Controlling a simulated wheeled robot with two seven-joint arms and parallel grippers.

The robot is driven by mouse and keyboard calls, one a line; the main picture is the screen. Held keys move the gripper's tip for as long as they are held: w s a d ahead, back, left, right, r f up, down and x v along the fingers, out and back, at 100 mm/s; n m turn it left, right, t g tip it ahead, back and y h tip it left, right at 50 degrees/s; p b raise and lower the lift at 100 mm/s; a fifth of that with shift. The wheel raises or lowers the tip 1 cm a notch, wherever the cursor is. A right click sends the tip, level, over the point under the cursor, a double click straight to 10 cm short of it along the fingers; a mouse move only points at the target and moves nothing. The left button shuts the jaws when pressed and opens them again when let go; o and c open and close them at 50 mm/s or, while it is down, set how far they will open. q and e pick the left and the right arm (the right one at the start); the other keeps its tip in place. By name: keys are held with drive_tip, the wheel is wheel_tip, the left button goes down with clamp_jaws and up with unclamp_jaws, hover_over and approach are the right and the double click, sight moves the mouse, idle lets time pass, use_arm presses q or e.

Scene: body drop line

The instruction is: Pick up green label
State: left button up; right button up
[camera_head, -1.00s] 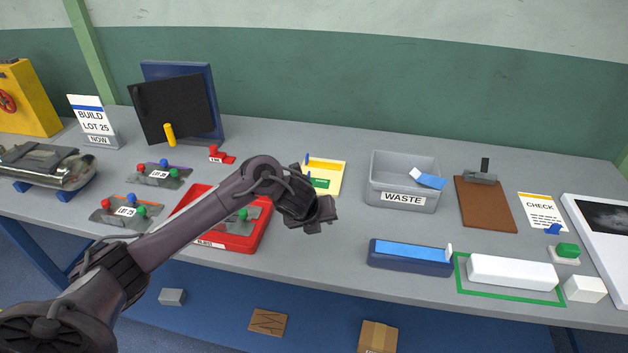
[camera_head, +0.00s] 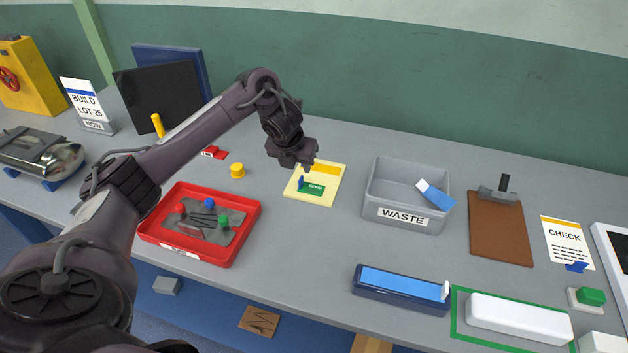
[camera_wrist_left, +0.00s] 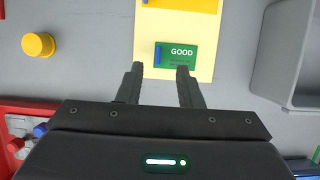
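The green label (camera_head: 312,188) lies on a pale yellow sheet (camera_head: 325,200) on the bench, with a blue upright tab (camera_head: 301,183) at its left end. In the left wrist view the green label (camera_wrist_left: 177,55) reads GOOD and lies just beyond my fingertips. My left gripper (camera_head: 308,166) is above the sheet's far-left part, pointing down. In the wrist view the left gripper (camera_wrist_left: 160,70) has its two fingers apart with nothing between them. My right gripper is in neither view.
A grey WASTE bin (camera_head: 376,193) stands right of the sheet, with a blue and white piece on it. A red tray (camera_head: 250,218) with a plate lies front left. A yellow knob (camera_head: 238,170) stands left of the sheet.

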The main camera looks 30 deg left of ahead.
sight(301, 178)
use_arm(q)
drive_tip(key=shift+a+f+p, duration=0.2)
drive_tip(key=shift+f+p, duration=0.35)
drive_tip(key=shift+f, duration=0.7)
drive_tip(key=x, duration=0.2)
drive_tip(key=shift+w+f+p, duration=0.3)
drive_tip(key=shift+w, duration=0.05)
drive_tip(key=shift+w+f, duration=0.25)
drive_tip(key=shift+f, duration=0.3)
drive_tip(key=c, duration=0.7)
clamp_jaws()
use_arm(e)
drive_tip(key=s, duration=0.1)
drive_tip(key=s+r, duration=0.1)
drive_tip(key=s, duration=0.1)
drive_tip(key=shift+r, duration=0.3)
